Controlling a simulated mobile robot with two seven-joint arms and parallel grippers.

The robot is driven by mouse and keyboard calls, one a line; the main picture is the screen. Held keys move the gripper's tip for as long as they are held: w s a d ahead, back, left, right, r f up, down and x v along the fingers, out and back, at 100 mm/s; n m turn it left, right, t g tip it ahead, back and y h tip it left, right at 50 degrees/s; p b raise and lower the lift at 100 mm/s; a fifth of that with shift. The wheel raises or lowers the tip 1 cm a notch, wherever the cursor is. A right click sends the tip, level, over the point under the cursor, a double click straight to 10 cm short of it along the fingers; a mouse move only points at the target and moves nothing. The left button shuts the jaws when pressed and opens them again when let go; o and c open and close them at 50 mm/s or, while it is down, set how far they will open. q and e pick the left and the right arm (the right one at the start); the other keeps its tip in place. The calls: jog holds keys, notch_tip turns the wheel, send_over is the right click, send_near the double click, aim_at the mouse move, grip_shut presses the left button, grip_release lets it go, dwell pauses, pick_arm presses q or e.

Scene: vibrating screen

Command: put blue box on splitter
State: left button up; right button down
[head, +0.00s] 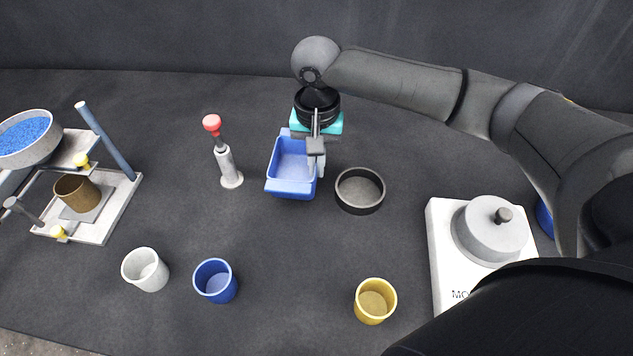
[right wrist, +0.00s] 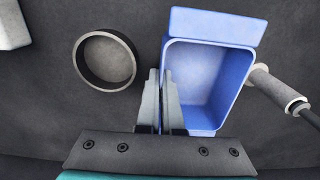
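The blue box (head: 291,162) is an open-topped tray near the middle of the dark table. It also shows in the right wrist view (right wrist: 212,28), with its inside empty. My right gripper (head: 316,160) points down at the box's right wall. In the right wrist view its two fingers (right wrist: 161,100) are close together with the box's near side wall between them. Whether the box touches the table is hard to tell. No part is labelled splitter; a stand with rods and a base plate (head: 112,205) is at the far left. My left gripper is out of view.
A red-topped metal tool (head: 225,160) stands left of the box, and a dark round sieve (head: 360,191) right of it. White (head: 146,270), blue (head: 215,281) and yellow (head: 375,301) cups stand in front. A white machine (head: 450,270) is at right; a bowl of blue grains (head: 28,138) is at left.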

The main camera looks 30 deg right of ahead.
notch_tip(320, 180, down, 5)
jog(key=shift+f+b, duration=0.1)
jog(key=shift+b, duration=0.45)
jog(key=c, duration=1.1)
grip_release()
jog(key=shift+f, duration=0.1)
